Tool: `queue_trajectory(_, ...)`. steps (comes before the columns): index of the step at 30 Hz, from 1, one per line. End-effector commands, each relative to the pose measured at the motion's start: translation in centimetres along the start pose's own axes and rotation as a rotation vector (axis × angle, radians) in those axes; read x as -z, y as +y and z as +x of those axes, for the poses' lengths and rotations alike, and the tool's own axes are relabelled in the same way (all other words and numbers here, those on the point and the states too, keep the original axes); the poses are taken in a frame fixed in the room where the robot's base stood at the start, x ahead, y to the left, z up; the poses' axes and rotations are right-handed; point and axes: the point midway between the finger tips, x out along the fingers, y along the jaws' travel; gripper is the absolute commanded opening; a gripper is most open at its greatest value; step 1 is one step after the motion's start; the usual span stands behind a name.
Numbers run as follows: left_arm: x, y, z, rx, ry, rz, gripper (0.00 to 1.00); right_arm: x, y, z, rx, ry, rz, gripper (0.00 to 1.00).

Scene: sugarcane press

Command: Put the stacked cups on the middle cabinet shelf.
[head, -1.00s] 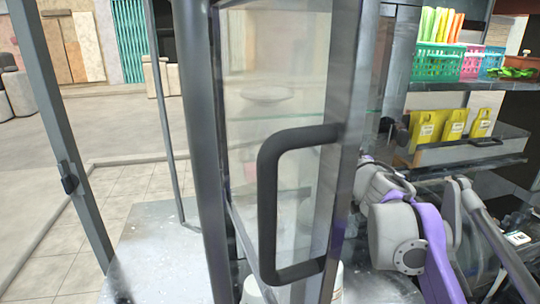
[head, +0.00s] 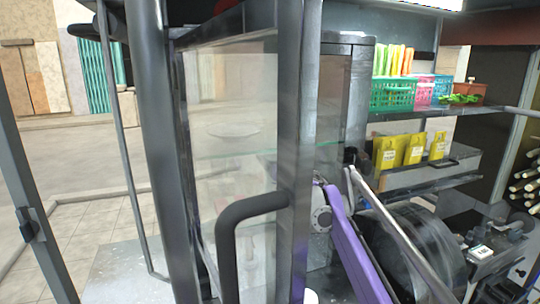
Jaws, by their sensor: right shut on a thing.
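The glass cabinet (head: 310,110) stands in the centre, seen through its framed glass door with a dark handle (head: 224,225). A glass shelf (head: 215,153) shows faintly behind the glass, with a pale plate-like shape above it. My right arm comes in from the lower right and passes behind the door's right upright. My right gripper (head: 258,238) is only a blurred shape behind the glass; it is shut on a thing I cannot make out. I cannot clearly tell the stacked cups anywhere. My left gripper is not in view.
At right, a shelf holds a green basket (head: 393,94) and a pink basket (head: 425,93). Yellow packets (head: 414,149) stand in a tray below. A large dark drum (head: 425,245) sits close beside my right arm. Metal posts and open pavement lie left.

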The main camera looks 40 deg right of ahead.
Motion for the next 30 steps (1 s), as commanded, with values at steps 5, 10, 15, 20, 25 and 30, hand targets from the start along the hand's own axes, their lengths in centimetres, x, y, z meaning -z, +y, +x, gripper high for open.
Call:
queue_trajectory(5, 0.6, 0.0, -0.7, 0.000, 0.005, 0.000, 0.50, 0.1, 0.0, 2.4, 0.000, 0.001, 0.001, 0.00)
queue_trajectory(10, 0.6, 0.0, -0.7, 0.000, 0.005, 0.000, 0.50, -0.5, 0.0, 2.2, 0.000, 0.000, 0.000, 0.00)
queue_trajectory(15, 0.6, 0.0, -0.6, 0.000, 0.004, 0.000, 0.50, -0.6, 0.0, 2.2, 0.000, 0.000, 0.000, 0.00)
queue_trajectory(20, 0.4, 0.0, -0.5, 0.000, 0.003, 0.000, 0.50, -0.9, 0.0, 2.2, 0.000, 0.000, 0.000, 0.84)
queue_trajectory(25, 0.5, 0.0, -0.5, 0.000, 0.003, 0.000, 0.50, -0.9, 0.0, 2.2, 0.000, 0.000, 0.000, 1.00)
queue_trajectory(30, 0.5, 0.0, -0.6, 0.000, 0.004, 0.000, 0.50, -0.7, 0.0, 2.2, 0.000, 0.000, 0.000, 1.00)
